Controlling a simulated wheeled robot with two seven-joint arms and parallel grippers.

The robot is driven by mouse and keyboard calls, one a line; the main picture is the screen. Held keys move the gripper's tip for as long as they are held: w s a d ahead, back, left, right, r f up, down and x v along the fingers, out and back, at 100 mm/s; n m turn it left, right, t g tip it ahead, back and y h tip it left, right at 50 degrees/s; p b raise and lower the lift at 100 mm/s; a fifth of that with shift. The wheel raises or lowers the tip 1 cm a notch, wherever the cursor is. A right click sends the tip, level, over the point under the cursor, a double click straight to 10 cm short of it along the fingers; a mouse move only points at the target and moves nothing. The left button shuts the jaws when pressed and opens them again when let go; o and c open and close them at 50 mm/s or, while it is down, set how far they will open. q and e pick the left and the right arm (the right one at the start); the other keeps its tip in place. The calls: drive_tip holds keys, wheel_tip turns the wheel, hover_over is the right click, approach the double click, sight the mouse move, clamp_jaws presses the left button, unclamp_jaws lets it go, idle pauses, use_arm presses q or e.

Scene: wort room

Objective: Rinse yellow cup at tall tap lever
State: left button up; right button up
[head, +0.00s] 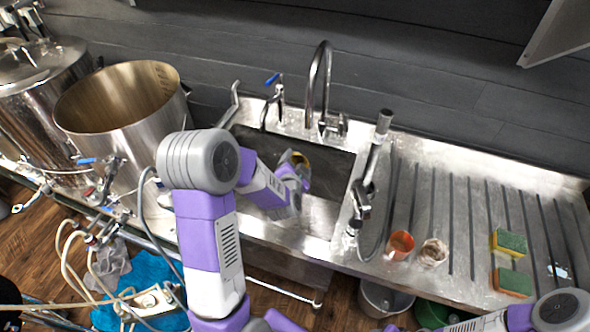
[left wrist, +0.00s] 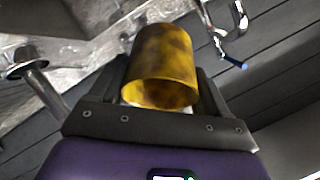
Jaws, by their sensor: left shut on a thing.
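The yellow cup (head: 301,159) is over the sink basin (head: 335,165), mostly hidden by my gripper in the head view. My left gripper (head: 294,163) is shut on it. In the left wrist view the cup (left wrist: 163,62) sits between the two fingers, with dark smudges on its side and its open end facing the camera. The tall tap (head: 327,75) rises behind the basin, its curved spout above and beyond the cup. Its lever (head: 342,124) is at the base, on the right. No water shows. My right gripper is out of view.
A smaller blue-handled tap (head: 279,95) stands left of the tall tap. A spray hose (head: 368,175) stands at the basin's right edge. An orange cup (head: 399,245), a pale cup (head: 433,252) and sponges (head: 511,243) are on the drainboard. A big steel pot (head: 125,120) is left.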

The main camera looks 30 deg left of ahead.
use_arm(q)
drive_tip(key=r+x, duration=0.1)
drive_tip(key=x, duration=0.8)
drive_tip(key=shift+w+r+b, duration=0.15)
drive_tip(key=shift+w+b, duration=0.25)
drive_tip(key=shift+w, duration=0.15)
idle(0.3)
drive_tip(key=shift+w+d, duration=0.2)
drive_tip(key=shift+d, duration=0.35)
drive_tip(key=shift+s, duration=0.1)
drive_tip(key=shift+s+d+b, duration=0.15)
drive_tip(key=shift+s+d, duration=0.35)
drive_tip(key=shift+s, duration=0.7)
drive_tip(key=shift+s+d+b, duration=0.15)
drive_tip(key=shift+s+d, duration=0.3)
drive_tip(key=shift+s, duration=0.8)
drive_tip(key=shift+s+d+b, duration=0.15)
drive_tip(key=shift+s+d, duration=0.35)
drive_tip(key=shift+s, duration=0.7)
